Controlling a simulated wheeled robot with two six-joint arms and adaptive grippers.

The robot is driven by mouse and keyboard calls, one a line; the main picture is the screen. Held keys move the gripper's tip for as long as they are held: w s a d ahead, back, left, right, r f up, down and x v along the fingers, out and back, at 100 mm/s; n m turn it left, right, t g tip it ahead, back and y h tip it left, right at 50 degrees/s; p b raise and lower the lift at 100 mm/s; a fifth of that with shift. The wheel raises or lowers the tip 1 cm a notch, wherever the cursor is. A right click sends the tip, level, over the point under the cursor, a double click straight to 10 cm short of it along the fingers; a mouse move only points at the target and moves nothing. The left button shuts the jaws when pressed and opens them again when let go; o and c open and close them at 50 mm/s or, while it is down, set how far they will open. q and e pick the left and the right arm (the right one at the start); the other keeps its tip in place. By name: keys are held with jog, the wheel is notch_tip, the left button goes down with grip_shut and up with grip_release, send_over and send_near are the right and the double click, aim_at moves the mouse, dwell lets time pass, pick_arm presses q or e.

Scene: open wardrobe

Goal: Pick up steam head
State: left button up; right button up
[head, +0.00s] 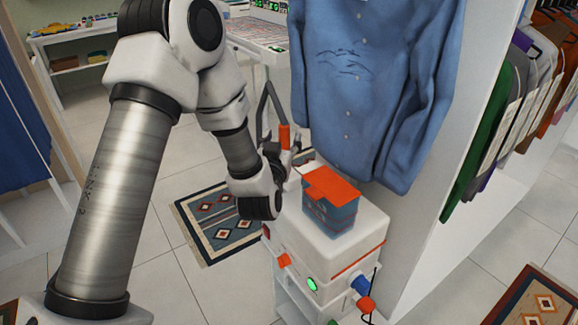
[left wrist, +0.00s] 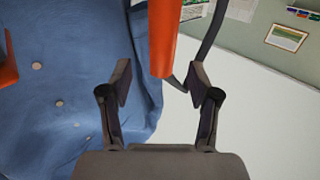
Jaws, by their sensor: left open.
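The steam head shows as an orange upright piece (head: 284,136) with a dark hose beside it, left of the blue shirt. In the left wrist view its orange part (left wrist: 163,38) comes down from the top edge. Its lower end shows between the two fingertips, apart from both. My left gripper (head: 288,157) is open and empty, close to the steam head's lower end; it also shows in the left wrist view (left wrist: 160,82). The upper end of the steam head is cut off there. My right gripper is not in view.
A white steamer base (head: 330,258) stands below, with a blue tank with an orange lid (head: 330,200) on top. A blue shirt (head: 375,90) hangs close to the right of the gripper. The wardrobe's white side panel (head: 445,165) stands behind it. A patterned rug (head: 215,218) lies left.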

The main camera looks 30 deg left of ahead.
aim_at(283, 135)
pick_arm(q)
jog(key=x, duration=0.4)
jog(key=shift+w+a+f+p, duration=0.1)
jog(key=shift+a+p, duration=0.1)
jog(key=shift+p, duration=0.2)
jog(key=shift+d, duration=0.1)
grip_shut()
